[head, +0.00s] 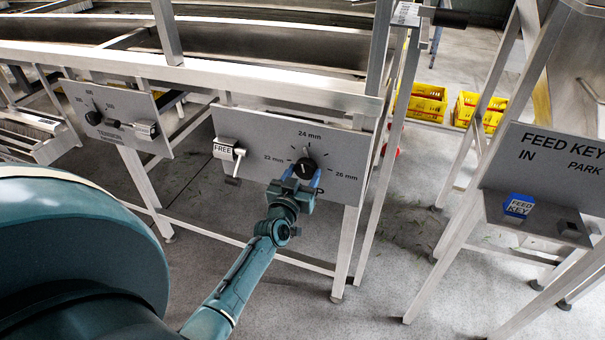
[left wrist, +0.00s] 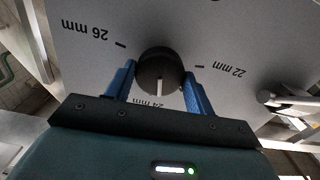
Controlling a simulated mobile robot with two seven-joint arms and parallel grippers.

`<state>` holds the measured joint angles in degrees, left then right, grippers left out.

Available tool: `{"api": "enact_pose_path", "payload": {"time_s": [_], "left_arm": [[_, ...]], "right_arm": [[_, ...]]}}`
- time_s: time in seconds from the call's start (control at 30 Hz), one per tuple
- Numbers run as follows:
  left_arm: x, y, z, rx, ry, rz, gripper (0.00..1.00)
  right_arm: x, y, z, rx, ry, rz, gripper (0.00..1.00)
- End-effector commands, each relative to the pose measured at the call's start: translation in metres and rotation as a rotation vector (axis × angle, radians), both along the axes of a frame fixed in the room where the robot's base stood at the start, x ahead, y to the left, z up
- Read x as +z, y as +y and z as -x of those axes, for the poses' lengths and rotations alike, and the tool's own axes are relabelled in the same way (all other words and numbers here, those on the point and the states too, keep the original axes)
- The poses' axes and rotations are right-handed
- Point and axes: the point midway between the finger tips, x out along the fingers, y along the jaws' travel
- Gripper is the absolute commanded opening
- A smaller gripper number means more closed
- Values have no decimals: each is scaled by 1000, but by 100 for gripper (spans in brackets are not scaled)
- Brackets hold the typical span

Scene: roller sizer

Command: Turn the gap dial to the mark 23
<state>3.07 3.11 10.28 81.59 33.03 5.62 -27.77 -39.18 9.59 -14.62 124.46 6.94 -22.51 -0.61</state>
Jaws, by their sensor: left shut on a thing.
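The gap dial (head: 304,168) is a round black knob on a grey panel (head: 262,130). The panel is lettered 22 mm on the left, 24 mm at the top and 26 mm on the right. In the left wrist view the panel appears upside down, and the white pointer line on the dial (left wrist: 159,72) points at or close to 24 mm; the exact mark is hard to tell. My left gripper (head: 296,185) has its blue fingers on either side of the knob and is shut on it, coming from below in the head view. My right gripper is not in view.
A handle with a FREE label (head: 224,152) sits left of the dial on the same panel. Another dial panel (head: 118,118) is farther left. A feed key panel (head: 550,165) with a blue key block (head: 518,206) stands right. Yellow crates (head: 428,102) are behind.

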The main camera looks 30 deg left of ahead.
Motion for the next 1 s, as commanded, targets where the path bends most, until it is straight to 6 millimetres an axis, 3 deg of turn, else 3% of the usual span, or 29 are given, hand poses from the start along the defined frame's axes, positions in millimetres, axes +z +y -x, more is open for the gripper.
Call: {"api": "enact_pose_path", "payload": {"time_s": [0.6, 1.0], "left_arm": [[0, 0, 0, 0, -116, 485, 31], [0, 0, 0, 0, -145, 608, 31]], "right_arm": [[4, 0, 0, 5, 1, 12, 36], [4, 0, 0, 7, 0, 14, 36]]}}
